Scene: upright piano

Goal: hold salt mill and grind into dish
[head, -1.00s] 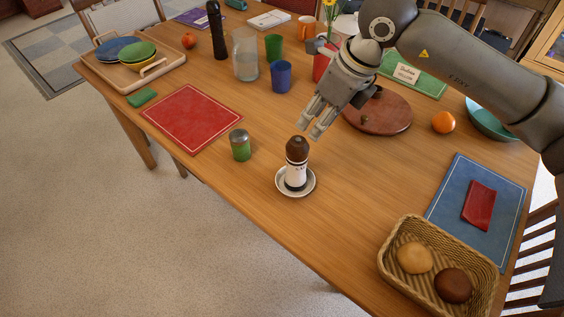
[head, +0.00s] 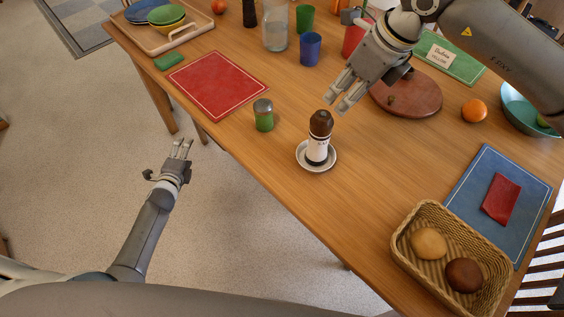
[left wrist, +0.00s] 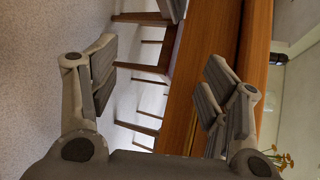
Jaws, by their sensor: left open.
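A white mill with a dark brown top and lettering (head: 319,139) stands upright on a small white dish (head: 302,159) near the table's front edge. My right gripper (head: 342,100) hangs just above and beyond the mill's top, apart from it, fingers spread and empty. My left gripper (head: 181,149) is open and empty, off the table's front edge, over the floor and left of the mill. In the left wrist view, its two jaws (left wrist: 160,90) stand wide apart with only chairs, table edge and floor between them.
A round brown board (head: 420,100) lies behind right. A wicker basket with two rolls (head: 402,253) is at front right. Bare wood lies between mill and basket. A red mat (head: 217,85) lies left.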

